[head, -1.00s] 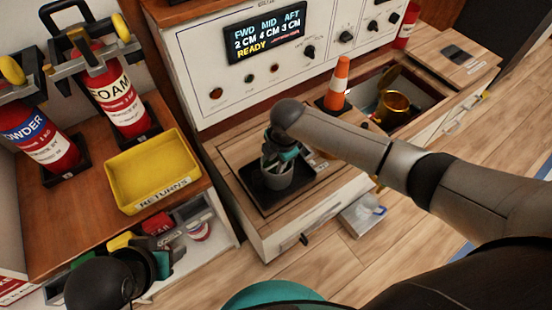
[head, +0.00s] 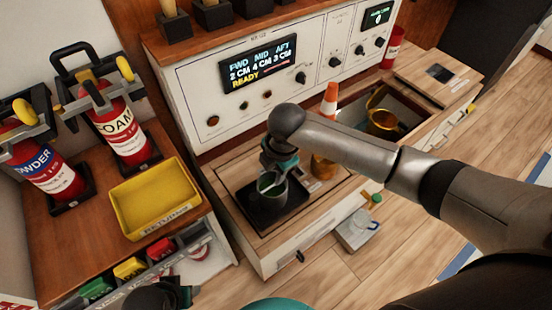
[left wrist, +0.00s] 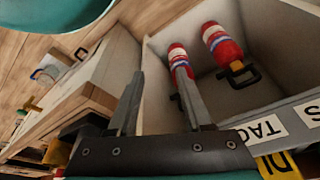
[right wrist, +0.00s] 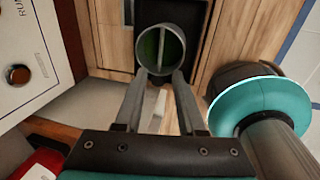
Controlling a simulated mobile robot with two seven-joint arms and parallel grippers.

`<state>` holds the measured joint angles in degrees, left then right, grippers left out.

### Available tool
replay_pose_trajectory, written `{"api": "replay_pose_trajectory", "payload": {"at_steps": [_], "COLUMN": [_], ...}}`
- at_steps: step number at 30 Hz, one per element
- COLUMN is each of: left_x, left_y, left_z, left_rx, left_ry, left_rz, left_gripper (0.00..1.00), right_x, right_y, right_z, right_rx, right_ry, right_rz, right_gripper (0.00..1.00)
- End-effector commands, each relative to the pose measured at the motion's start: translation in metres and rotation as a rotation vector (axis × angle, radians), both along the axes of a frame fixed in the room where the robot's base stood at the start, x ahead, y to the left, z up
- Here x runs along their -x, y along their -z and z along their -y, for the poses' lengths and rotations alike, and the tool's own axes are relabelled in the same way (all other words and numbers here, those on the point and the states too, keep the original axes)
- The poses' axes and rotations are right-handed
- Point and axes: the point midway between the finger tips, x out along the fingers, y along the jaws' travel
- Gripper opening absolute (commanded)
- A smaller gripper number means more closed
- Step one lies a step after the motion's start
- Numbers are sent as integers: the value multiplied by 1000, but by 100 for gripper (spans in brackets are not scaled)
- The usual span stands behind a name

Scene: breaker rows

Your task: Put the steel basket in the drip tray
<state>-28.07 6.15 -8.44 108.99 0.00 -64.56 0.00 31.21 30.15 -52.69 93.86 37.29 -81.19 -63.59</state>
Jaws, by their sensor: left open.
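The steel basket (head: 271,186) is a grey, round, open-topped cup. It stands upright on the black drip tray (head: 250,213) set in the wooden counter. My right gripper (head: 276,165) is just above and behind the basket in the head view. In the right wrist view the fingers (right wrist: 160,72) are spread apart, with empty space between them, and their tips are close to the near rim of the basket (right wrist: 160,48). Contact cannot be told. My left gripper (left wrist: 160,75) is open and empty, over the lower shelf with red canisters (left wrist: 180,62).
A yellow returns tray (head: 155,200) and two red extinguishers (head: 120,130) stand on the left cabinet. A control panel (head: 260,80) rises behind the counter. An orange cone (head: 329,103), amber jar (head: 322,167) and brass cup (head: 383,121) are to the right.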

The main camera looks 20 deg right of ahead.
Motion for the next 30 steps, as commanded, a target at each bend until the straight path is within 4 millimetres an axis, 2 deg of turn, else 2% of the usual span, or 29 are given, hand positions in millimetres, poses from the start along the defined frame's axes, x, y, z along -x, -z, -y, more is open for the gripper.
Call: {"api": "replay_pose_trajectory", "payload": {"at_steps": [3, 9, 19, 22, 25, 30], "left_x": [7, 17, 23, 23, 23, 23], "left_y": [11, 27, 37, 37, 37, 37], "left_z": [-1, -3, -4, -4, -4, -4], "left_rx": [-3, -7, -9, -9, -9, -10], "left_ry": [1, 1, 2, 2, 2, 2], "left_rz": [-23, -48, -60, -59, -59, -59], "left_gripper": [50, 50, 50, 50, 50, 50], "right_x": [2, 5, 7, 9, 16, 38], "right_y": [-15, -31, -38, -34, -21, 15], "right_z": [1, 2, 3, -1, -11, -28], "right_rx": [0, 0, 0, -17, -70, -211], "right_ry": [0, 1, 1, 28, 120, 444], "right_rz": [2, 0, 0, 0, -1, -14], "right_gripper": [39, 39, 39, 39, 39, 39]}}
